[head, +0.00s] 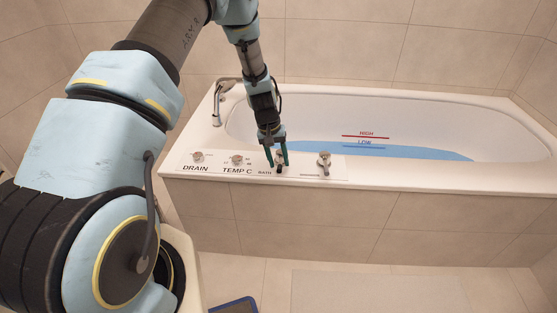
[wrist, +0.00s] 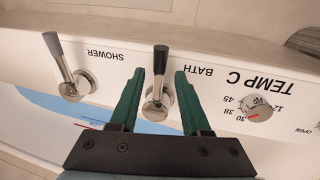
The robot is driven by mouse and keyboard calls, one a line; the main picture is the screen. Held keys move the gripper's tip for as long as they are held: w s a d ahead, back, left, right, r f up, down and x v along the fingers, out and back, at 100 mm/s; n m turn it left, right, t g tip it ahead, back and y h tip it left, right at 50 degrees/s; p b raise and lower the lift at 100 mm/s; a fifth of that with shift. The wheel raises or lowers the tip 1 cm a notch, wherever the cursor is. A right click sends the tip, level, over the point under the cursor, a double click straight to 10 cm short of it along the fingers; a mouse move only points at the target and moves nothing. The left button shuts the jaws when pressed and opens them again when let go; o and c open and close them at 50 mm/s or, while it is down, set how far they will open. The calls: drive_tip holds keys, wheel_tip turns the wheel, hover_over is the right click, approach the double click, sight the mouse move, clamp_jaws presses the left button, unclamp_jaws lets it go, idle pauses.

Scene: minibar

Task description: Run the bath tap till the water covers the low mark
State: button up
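The bathtub (head: 480,180) holds blue water (head: 420,154). On its far inner wall are a red HIGH mark (head: 365,136) and a blue LOW mark (head: 364,147); the water's edge lies close to the LOW mark, and I cannot tell exactly whether it covers it. My gripper (head: 277,162) is over the BATH control on the near rim. In the wrist view my gripper (wrist: 160,78) is open, with green fingers on both sides of the dark-tipped BATH lever (wrist: 160,60); gaps show between fingers and lever. The spout (head: 217,105) stands at the tub's left end; no stream is clear.
The SHOWER lever (head: 324,160) is right of the BATH control. The TEMP C dial (head: 237,159) and DRAIN knob (head: 197,156) are to its left. A dark-blue object (head: 234,305) lies on the floor below. Free floor is in front of the tub.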

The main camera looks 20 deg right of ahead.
wheel_tip(320, 180, up, 11)
drive_tip(key=a+b, duration=0.1)
drive_tip(key=a, duration=0.1)
drive_tip(key=shift+w+f, duration=0.2)
drive_tip(key=shift+w, duration=0.25)
drive_tip(key=shift+d, duration=0.1)
